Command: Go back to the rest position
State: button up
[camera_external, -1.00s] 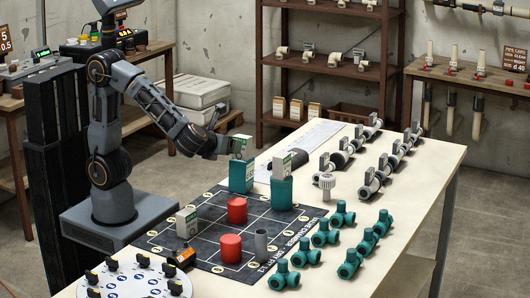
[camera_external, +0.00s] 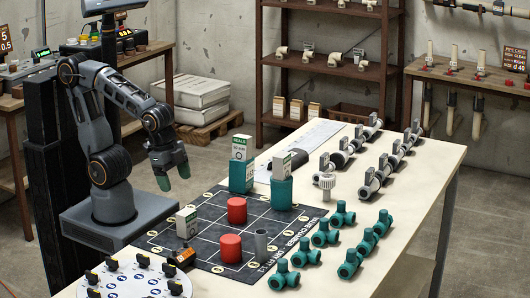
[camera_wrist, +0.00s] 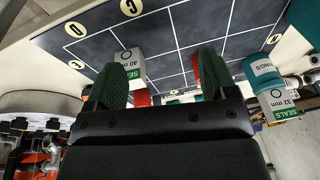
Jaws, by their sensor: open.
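My gripper (camera_external: 174,177) hangs fingers down beside the left edge of the dark grid mat (camera_external: 203,255), off the table's worktop. Its two green fingers stand apart with nothing between them, as the wrist view (camera_wrist: 160,80) also shows.
A second teal block (camera_external: 281,193) carries another box (camera_external: 282,163). Teal fittings (camera_external: 344,213) lie at right. A round white plate (camera_external: 130,275) with black knobs is in front.

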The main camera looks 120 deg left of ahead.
jog(key=shift+d+r+n+t+h, duration=0.1)
jog(key=shift+d+n+t+h, duration=0.25)
jog(key=shift+d+n, duration=0.2)
